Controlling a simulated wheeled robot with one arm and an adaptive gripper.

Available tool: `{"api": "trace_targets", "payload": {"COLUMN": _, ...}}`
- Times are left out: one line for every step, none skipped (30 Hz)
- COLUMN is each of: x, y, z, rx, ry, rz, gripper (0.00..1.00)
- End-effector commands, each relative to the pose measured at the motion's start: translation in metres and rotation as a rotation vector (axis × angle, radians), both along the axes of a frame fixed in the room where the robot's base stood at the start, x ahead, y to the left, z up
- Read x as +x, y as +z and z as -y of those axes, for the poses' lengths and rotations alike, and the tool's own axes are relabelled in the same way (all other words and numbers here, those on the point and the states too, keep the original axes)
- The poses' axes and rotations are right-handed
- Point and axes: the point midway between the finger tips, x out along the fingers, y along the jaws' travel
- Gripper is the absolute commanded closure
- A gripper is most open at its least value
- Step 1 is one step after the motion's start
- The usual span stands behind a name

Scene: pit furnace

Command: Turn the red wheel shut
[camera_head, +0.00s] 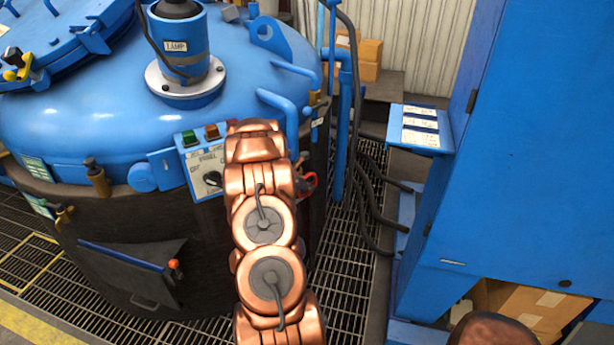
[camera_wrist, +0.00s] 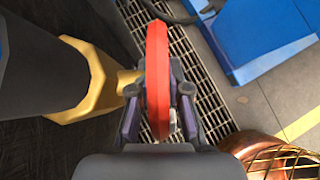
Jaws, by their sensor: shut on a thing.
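The red wheel (camera_wrist: 157,70) shows edge-on in the wrist view, as a tall red rim in the middle. A yellow valve body (camera_wrist: 95,85) joins it from the left. My gripper (camera_wrist: 158,92) has one finger on each side of the rim and is shut on it. In the head view, a small part of the red wheel (camera_head: 309,183) shows just right of my copper-coloured arm, at the furnace's side. My arm hides the rest of the wheel and most of the gripper there.
The blue furnace (camera_head: 100,110) with a panel (camera_head: 205,170) stands at the left. A blue cabinet (camera_head: 530,150) and a small shelf (camera_head: 420,145) stand at the right. Dark hoses (camera_head: 365,190) hang between them over the floor grating (camera_head: 345,260).

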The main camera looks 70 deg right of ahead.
Motion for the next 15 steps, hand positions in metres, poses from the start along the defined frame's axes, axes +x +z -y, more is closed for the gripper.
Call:
{"api": "trace_targets", "payload": {"x": 0.0000, "y": 0.0093, "z": 0.0006, "rx": 0.017, "ry": -0.001, "rz": 0.008, "gripper": 1.00}}
{"api": "trace_targets", "payload": {"x": -0.0001, "y": 0.0096, "z": 0.0009, "rx": 0.028, "ry": -0.001, "rz": 0.012, "gripper": 1.00}}
{"api": "trace_targets", "payload": {"x": -0.0002, "y": 0.0102, "z": 0.0011, "rx": 0.041, "ry": -0.003, "rz": 0.019, "gripper": 1.00}}
{"api": "trace_targets", "payload": {"x": -0.0002, "y": 0.0106, "z": 0.0013, "rx": 0.051, "ry": -0.002, "rz": 0.022, "gripper": 1.00}}
{"api": "trace_targets", "payload": {"x": -0.0002, "y": 0.0108, "z": 0.0013, "rx": 0.062, "ry": -0.003, "rz": 0.026, "gripper": 1.00}}
{"api": "trace_targets", "payload": {"x": -0.0002, "y": 0.0108, "z": 0.0013, "rx": 0.076, "ry": -0.002, "rz": 0.031, "gripper": 1.00}}
{"api": "trace_targets", "payload": {"x": -0.0002, "y": 0.0103, "z": 0.0009, "rx": 0.087, "ry": -0.003, "rz": 0.035, "gripper": 1.00}}
{"api": "trace_targets", "payload": {"x": -0.0003, "y": 0.0096, "z": 0.0007, "rx": 0.099, "ry": -0.002, "rz": 0.038, "gripper": 1.00}}
{"api": "trace_targets", "payload": {"x": -0.0005, "y": 0.0086, "z": 0.0003, "rx": 0.114, "ry": -0.003, "rz": 0.045, "gripper": 1.00}}
{"api": "trace_targets", "payload": {"x": -0.0006, "y": 0.0084, "z": 0.0004, "rx": 0.126, "ry": -0.002, "rz": 0.049, "gripper": 1.00}}
{"api": "trace_targets", "payload": {"x": -0.0005, "y": 0.0083, "z": 0.0005, "rx": 0.137, "ry": -0.002, "rz": 0.054, "gripper": 1.00}}
{"api": "trace_targets", "payload": {"x": -0.0001, "y": 0.0087, "z": 0.0010, "rx": 0.149, "ry": -0.002, "rz": 0.061, "gripper": 1.00}}
{"api": "trace_targets", "payload": {"x": 0.0003, "y": 0.0091, "z": 0.0014, "rx": 0.159, "ry": -0.001, "rz": 0.065, "gripper": 1.00}}
{"api": "trace_targets", "payload": {"x": 0.0006, "y": 0.0094, "z": 0.0017, "rx": 0.169, "ry": -0.001, "rz": 0.070, "gripper": 1.00}}
{"api": "trace_targets", "payload": {"x": 0.0005, "y": 0.0092, "z": 0.0019, "rx": 0.183, "ry": -0.001, "rz": 0.076, "gripper": 1.00}}
